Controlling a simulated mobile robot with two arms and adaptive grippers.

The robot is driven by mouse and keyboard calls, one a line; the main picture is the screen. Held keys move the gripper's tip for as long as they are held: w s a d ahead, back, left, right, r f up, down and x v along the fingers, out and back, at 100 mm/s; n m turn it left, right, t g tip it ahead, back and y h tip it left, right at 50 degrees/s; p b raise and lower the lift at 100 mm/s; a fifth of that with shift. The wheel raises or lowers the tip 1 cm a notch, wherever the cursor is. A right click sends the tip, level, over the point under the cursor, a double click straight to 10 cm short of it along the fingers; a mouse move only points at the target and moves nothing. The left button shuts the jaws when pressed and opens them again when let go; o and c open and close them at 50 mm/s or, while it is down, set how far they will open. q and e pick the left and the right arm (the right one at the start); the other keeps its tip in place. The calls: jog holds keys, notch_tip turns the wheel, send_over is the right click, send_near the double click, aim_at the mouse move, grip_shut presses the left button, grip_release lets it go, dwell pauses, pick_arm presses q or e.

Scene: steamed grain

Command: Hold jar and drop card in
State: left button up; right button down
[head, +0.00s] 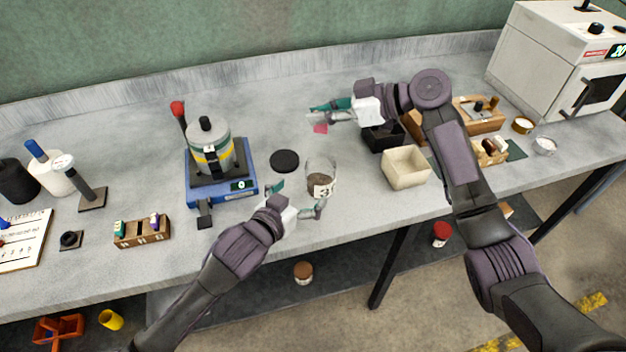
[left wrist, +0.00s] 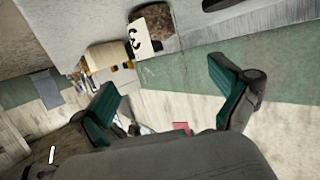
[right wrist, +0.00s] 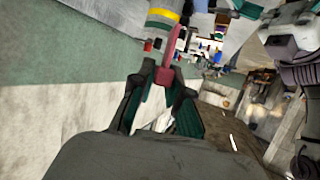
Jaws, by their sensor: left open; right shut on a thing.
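The clear glass jar (head: 321,180), with brown grain inside and a white label marked 3, stands upright on the bench near its front edge. The jar's labelled side (left wrist: 141,38) also shows in the left wrist view, cut off at the top. My left gripper (head: 299,197) is open and empty, just in front of the jar, its fingers apart and not closed on it. My right gripper (head: 318,112) is shut on a small pink-red card (head: 320,128), behind the jar. In the right wrist view the card (right wrist: 168,64) sticks out between the fingertips.
A black round lid (head: 285,161) lies left of the jar. A blue-based device (head: 222,187) with a metal canister stands further left. A cream open box (head: 405,167) and a black bin (head: 381,139) stand right. Bare bench lies between jar and right gripper.

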aim_at(326, 169)
pick_arm(q)
jog(key=x, duration=0.9)
jog(key=shift+w+d+f, duration=0.15)
jog(key=shift+w+d, duration=0.05)
